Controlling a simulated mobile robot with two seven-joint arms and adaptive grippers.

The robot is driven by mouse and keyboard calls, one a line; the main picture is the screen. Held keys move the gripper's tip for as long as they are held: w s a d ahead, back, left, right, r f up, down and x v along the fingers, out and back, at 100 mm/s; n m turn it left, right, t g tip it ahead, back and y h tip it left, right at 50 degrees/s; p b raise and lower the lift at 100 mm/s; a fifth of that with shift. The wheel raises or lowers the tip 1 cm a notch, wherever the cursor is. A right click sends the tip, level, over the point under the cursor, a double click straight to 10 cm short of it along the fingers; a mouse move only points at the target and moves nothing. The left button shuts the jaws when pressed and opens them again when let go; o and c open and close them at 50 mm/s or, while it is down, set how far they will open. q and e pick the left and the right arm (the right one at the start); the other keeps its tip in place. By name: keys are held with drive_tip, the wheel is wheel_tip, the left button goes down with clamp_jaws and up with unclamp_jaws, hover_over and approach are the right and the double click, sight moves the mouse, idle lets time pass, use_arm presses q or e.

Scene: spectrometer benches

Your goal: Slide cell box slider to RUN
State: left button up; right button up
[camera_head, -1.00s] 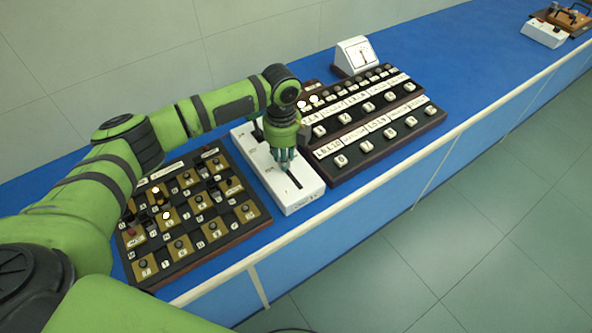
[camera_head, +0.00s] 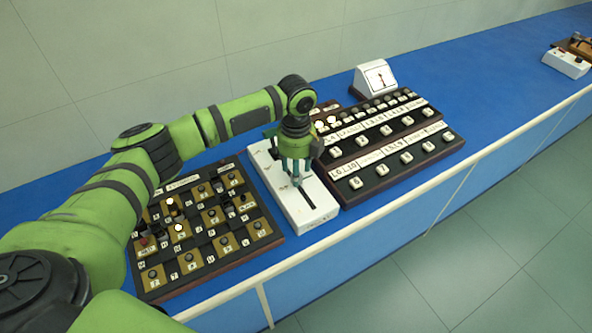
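The white cell box (camera_head: 318,213) lies on the blue bench with its long side running from back to front. A dark slot shows in its top near the front end. My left gripper (camera_head: 296,182) points down over the middle of the box, its fingertips at the back end of the visible slot. My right gripper is not in view.
A dark board with brass squares and knobs (camera_head: 270,239) stands left of the box. A stepped panel with white keys (camera_head: 455,152) stands close on the right. A white dial meter (camera_head: 365,79) is behind it. The bench's front edge runs just before the box.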

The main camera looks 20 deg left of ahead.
use_arm(q)
wheel_tip(320, 180, up, 11)
drive_tip(key=shift+f, duration=0.15)
idle(0.5)
